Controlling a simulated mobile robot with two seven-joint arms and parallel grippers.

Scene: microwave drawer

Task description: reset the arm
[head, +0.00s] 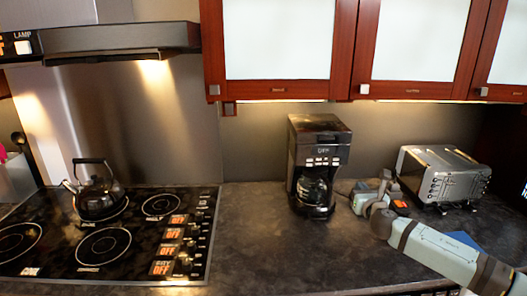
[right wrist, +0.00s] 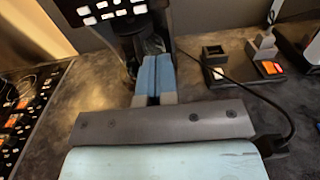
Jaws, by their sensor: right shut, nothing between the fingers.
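My right arm comes in from the lower right in the head view. Its gripper (head: 362,196) is over the counter, just right of the black coffee maker (head: 318,160). In the right wrist view the two blue fingers (right wrist: 154,76) lie side by side, shut with nothing between them. They point toward the coffee maker (right wrist: 110,12), whose lower part is partly hidden behind them. I cannot tell the exact gap to it. My left gripper is not in view.
A metal toaster (head: 446,176) stands at the back right. A small device with an orange display (right wrist: 270,69) sits between it and the coffee maker. A kettle (head: 97,192) is on the black stove (head: 135,238) at left. Red-framed cabinets (head: 345,50) hang above. Counter (head: 255,235) beside the stove is clear.

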